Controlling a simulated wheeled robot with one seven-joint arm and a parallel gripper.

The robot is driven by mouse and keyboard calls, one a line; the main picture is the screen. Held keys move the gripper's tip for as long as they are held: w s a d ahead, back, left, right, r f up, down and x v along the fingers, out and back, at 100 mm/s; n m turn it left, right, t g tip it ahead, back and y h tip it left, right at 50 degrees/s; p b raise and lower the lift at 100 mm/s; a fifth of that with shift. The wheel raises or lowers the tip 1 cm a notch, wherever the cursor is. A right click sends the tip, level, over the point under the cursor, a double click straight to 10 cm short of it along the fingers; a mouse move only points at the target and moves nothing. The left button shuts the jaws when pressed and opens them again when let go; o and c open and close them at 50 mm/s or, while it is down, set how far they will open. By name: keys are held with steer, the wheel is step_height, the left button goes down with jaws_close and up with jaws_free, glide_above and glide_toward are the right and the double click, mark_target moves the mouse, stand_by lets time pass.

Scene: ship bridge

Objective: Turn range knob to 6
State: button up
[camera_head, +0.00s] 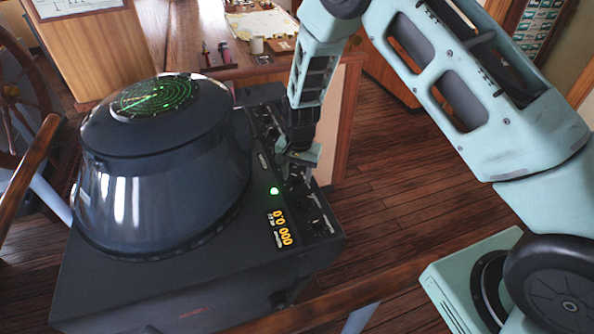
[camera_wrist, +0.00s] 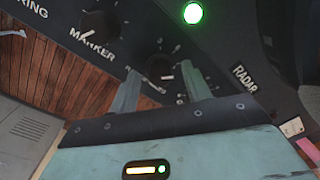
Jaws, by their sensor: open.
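The dark radar console (camera_head: 180,282) stands at left in the head view, with a row of knobs along its right-hand control strip. My gripper (camera_head: 300,160) is pointed down at the middle of this strip. In the wrist view my gripper (camera_wrist: 160,70) is open, with one finger on each side of a dark knob (camera_wrist: 162,67). I cannot tell whether the fingers touch it. The label under this knob is partly hidden by the fingers, so its name and setting are not readable. A knob labelled MARKER (camera_wrist: 100,22) is to its upper left.
A lit green lamp (camera_head: 274,190) and an amber numeric display (camera_head: 280,229) sit on the console near the gripper. The radar dome (camera_head: 160,165) rises close on the left. A wooden chart table (camera_head: 235,62) stands behind. Open wooden floor (camera_head: 400,195) lies to the right.

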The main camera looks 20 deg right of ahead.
steer(key=c, duration=1)
steer(key=n+b, duration=0.4)
steer(key=shift+f, duration=0.15)
steer(key=shift+n+b, duration=1.2)
steer(key=shift+n, duration=1.2)
steer(key=shift+g, duration=0.3)
steer(key=o, duration=1)
